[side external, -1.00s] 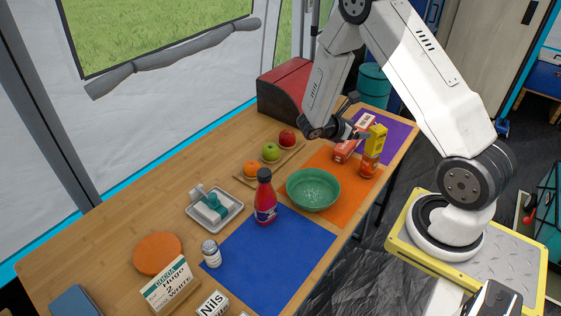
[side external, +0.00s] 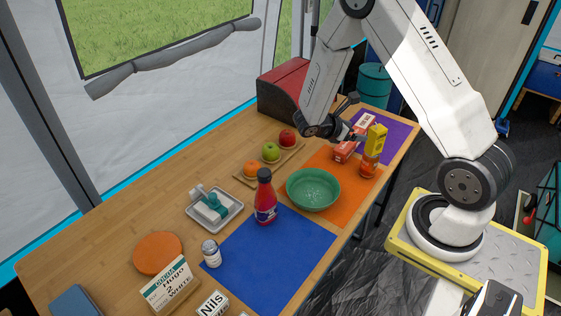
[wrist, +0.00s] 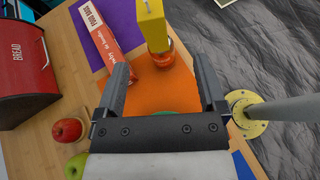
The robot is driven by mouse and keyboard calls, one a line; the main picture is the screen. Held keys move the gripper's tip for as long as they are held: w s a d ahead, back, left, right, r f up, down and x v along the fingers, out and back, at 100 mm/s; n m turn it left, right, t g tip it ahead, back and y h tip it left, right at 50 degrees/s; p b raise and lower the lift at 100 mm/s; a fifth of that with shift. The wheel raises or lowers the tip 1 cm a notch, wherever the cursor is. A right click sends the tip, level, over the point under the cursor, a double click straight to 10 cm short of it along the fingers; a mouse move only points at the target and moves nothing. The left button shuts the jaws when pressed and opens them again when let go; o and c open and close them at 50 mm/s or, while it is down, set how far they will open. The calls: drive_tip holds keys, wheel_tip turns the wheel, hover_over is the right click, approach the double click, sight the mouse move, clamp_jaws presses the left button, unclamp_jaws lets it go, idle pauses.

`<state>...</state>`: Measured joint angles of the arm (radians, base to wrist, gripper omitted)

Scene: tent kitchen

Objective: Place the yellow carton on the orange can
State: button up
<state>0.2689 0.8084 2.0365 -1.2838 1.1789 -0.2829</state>
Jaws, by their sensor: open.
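The yellow carton (side external: 376,139) stands upright on top of the orange can (side external: 370,165) at the right edge of the orange mat. In the wrist view the yellow carton (wrist: 152,24) hides most of the orange can (wrist: 162,58). My gripper (side external: 360,137) is just left of the carton in the side view, apart from it. In the wrist view my gripper (wrist: 163,70) is open, with nothing between its fingers; the carton and can are ahead of the fingertips.
A red food-bags box (side external: 346,150) lies left of the can. A green bowl (side external: 313,189) sits on the orange mat (side external: 329,158). A red bread bin (side external: 283,92) stands at the back. The blue mat (side external: 270,265) is mostly clear.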

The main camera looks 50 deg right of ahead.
drive_tip(key=a+r+m+t+y, duration=0.2)
drive_tip(key=a+m+y, duration=0.2)
drive_tip(key=a, duration=0.4)
drive_tip(key=s+a+r+m+t+y, duration=0.1)
drive_tip(key=a+r+m+t+y, duration=0.2)
drive_tip(key=a, duration=0.5)
drive_tip(key=a+r+m+t+y, duration=0.2)
drive_tip(key=a+m+y, duration=0.2)
drive_tip(key=a, duration=0.4)
drive_tip(key=shift+s+a+r+m+t+y, duration=0.2)
drive_tip(key=shift+s+a+m+t+y, duration=0.15)
drive_tip(key=shift+m, duration=0.55)
